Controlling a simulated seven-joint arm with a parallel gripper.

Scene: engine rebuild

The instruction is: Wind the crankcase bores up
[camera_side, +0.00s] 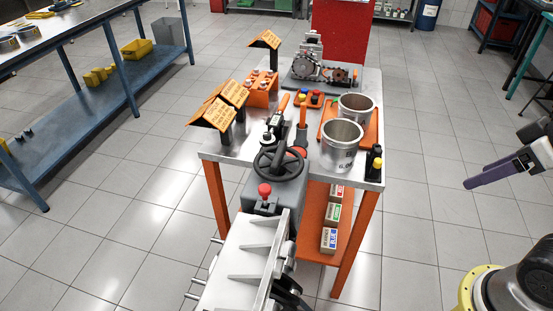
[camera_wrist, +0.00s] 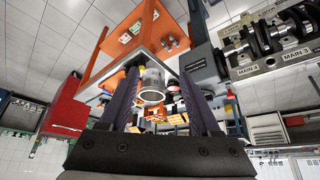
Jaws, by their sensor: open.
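The crankcase (camera_side: 245,262) is a pale grey ribbed casting at the bottom centre of the side view. It sits against a grey stand head with a red knob (camera_side: 264,190). A dark handwheel (camera_side: 280,163) is just behind the knob. Whether the bores face up cannot be told. My gripper (camera_side: 472,183) is open and empty at the right of the side view, well apart from handwheel and crankcase. Its two purple fingers also show in the wrist view (camera_wrist: 168,65).
An orange-legged bench (camera_side: 212,155) stands behind the crankcase. Floor between my gripper and the bench is clear.

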